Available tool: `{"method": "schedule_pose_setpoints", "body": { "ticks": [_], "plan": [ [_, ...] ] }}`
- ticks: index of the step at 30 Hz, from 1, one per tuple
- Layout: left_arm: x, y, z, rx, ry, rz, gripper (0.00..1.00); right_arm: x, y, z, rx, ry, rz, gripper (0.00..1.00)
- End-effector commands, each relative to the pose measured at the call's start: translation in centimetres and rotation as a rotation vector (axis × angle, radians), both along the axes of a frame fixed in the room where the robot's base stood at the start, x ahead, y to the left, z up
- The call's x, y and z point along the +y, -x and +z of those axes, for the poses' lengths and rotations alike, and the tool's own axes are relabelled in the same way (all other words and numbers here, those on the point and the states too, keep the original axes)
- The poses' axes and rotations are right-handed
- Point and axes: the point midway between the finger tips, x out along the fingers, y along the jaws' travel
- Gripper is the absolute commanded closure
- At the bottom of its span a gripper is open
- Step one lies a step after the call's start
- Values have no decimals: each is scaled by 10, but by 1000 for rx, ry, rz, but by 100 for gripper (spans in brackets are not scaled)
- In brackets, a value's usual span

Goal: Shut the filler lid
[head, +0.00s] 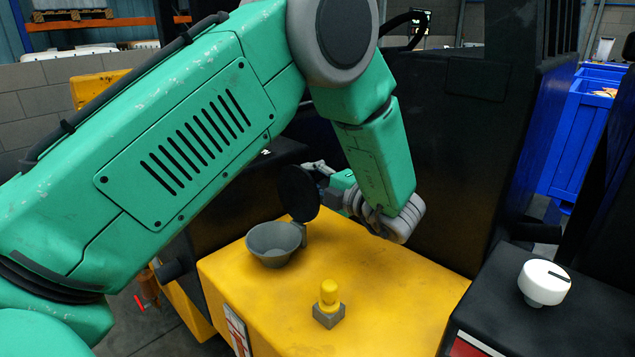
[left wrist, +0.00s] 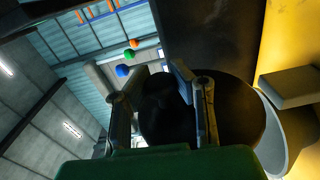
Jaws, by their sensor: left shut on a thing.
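The filler lid (head: 298,193) is a round black disc standing raised, roughly upright, at the back of the grey filler cup (head: 275,244). The cup's mouth is uncovered on top of the yellow housing (head: 385,290). My left gripper (head: 319,170) is behind and beside the lid's upper part, partly hidden by it. In the left wrist view the two fingers of my left gripper (left wrist: 162,98) stand apart with the black lid (left wrist: 238,118) between and beyond them, and they are shut on it. The exact contact is too dark to see. My right gripper is not in view.
A yellow knob (head: 329,292) on a grey base stands on the housing in front of the cup. A white dial (head: 545,281) sits on a black box at the right. A tall black body (head: 455,150) rises behind the housing. Blue bins (head: 590,140) stand at the far right.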

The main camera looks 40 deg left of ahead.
Motion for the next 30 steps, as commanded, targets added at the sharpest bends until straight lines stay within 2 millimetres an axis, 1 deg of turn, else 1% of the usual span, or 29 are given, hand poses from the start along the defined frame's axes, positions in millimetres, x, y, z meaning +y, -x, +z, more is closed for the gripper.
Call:
{"method": "schedule_pose_setpoints", "body": {
  "ticks": [1, 3, 12, 18, 29, 30],
  "plan": [
    [0, 5, -3, -26, 7, 1, 100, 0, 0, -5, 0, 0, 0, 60],
    [0, 9, -2, -71, 11, 1, 100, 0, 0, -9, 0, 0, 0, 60],
    [1, 22, 1, -201, 24, 1, 100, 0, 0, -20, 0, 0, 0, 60],
    [1, 25, 1, -231, 28, 2, 100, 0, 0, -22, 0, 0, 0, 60],
    [1, 25, 0, -232, 30, 2, 100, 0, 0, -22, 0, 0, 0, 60],
    [1, 25, 0, -232, 30, 2, 72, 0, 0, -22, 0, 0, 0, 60]
  ]
}}
